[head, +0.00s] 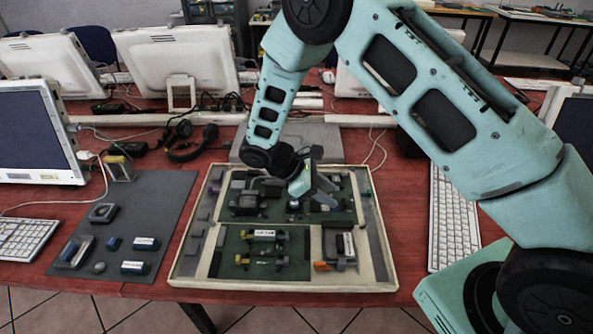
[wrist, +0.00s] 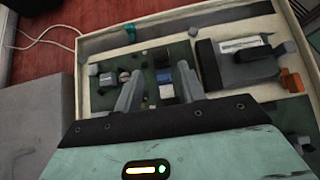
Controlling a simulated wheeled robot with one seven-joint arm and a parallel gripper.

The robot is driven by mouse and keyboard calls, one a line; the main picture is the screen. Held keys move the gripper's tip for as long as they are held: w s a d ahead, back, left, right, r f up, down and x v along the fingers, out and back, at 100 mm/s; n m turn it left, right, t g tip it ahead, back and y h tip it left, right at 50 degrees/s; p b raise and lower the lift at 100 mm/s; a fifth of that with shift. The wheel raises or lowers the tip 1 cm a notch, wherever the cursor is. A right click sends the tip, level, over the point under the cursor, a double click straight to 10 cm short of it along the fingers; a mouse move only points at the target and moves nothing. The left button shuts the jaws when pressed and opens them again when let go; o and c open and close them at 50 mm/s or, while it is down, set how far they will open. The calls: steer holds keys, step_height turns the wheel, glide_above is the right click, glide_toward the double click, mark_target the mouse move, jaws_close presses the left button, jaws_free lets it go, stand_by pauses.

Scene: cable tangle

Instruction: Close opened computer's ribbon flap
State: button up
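The opened computer (head: 383,262) is a shallow cream case with dark green boards, lying flat on the red table. A grey block with a white label (head: 338,247) sits in its front right part, with an orange tab (head: 321,266) at its lower left. The block (wrist: 240,62) and the orange tab (wrist: 292,83) also show in the wrist view, right of the fingers. I cannot tell which part is the ribbon flap. My gripper (head: 314,196) is over the back right board. In the wrist view its fingers (wrist: 159,76) are apart, with small board parts, some blue, visible between them.
A dark mat (head: 120,283) with several loose parts lies left of the case. A grey box (head: 325,140) stands behind the case. Keyboards (head: 455,215) lie on both sides. Headphones (head: 190,140), monitors (head: 38,135) and cables are farther back. My arm crosses above the right side.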

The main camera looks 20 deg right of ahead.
steer(key=b+v, duration=0.1)
steer(key=v, duration=1.2)
steer(key=shift+a, duration=0.25)
steer(key=shift+r, duration=0.2)
